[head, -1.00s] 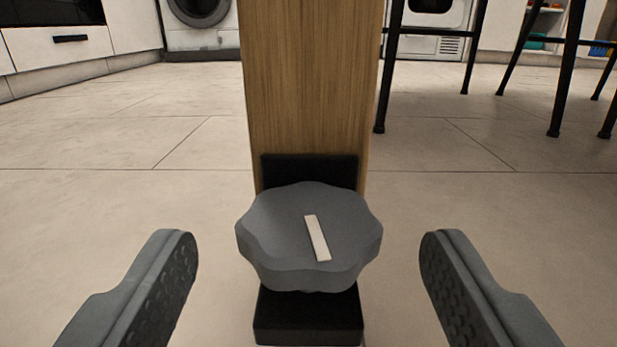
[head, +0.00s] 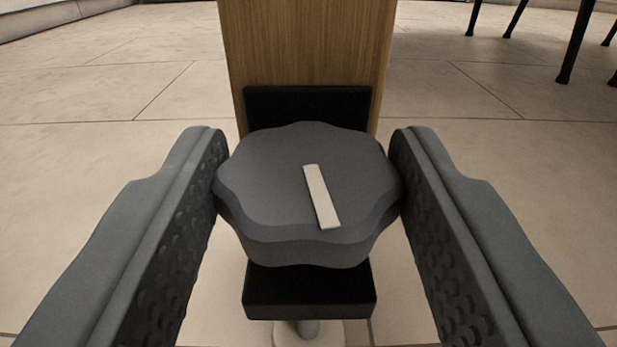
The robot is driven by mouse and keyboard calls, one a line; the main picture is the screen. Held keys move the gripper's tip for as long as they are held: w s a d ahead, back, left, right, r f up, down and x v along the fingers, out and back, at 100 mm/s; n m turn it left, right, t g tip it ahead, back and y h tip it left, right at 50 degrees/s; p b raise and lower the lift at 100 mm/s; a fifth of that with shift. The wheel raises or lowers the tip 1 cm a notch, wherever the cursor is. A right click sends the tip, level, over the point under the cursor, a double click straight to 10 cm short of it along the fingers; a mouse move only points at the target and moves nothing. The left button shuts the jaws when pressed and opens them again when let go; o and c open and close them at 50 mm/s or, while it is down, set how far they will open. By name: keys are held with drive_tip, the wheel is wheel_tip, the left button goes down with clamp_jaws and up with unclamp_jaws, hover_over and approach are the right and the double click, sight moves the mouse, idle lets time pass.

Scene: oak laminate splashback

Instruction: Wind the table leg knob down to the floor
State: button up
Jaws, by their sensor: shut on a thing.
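The table leg knob (head: 275,170) is a grey, lobed dial with a pale bar mark (head: 321,196) on its top, tilted slightly off the upright. It sits in a black bracket (head: 310,290) on the front of the wooden table leg (head: 305,45). Below the bracket a short stem and a pale round foot (head: 308,334) show near the bottom edge. My gripper (head: 309,165) has one finger on each side of the knob, touching its left and right edges, and is shut on it. Whether the foot touches the floor cannot be told.
Dark stool legs (head: 574,50) stand on the tiled floor at the back right. A pale cabinet base (head: 45,18) runs along the back left. The tiled floor (head: 110,95) around the table leg is clear.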

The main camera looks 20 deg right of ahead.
drive_tip(key=shift+w+a+m+g+h, duration=0.15)
drive_tip(key=shift+m+g+h, duration=0.85)
drive_tip(key=shift+h, duration=0.5)
drive_tip(key=shift+w+a+m+g+h, duration=0.15)
drive_tip(key=shift+m+g+h, duration=0.55)
drive_tip(key=shift+m+h, duration=0.65)
drive_tip(key=shift+s, duration=0.1)
drive_tip(key=o, duration=1)
drive_tip(key=v, duration=1.7)
drive_tip(key=shift+a, duration=0.15)
drive_tip(key=shift+s+f, duration=0.1)
drive_tip(key=shift+f, duration=0.05)
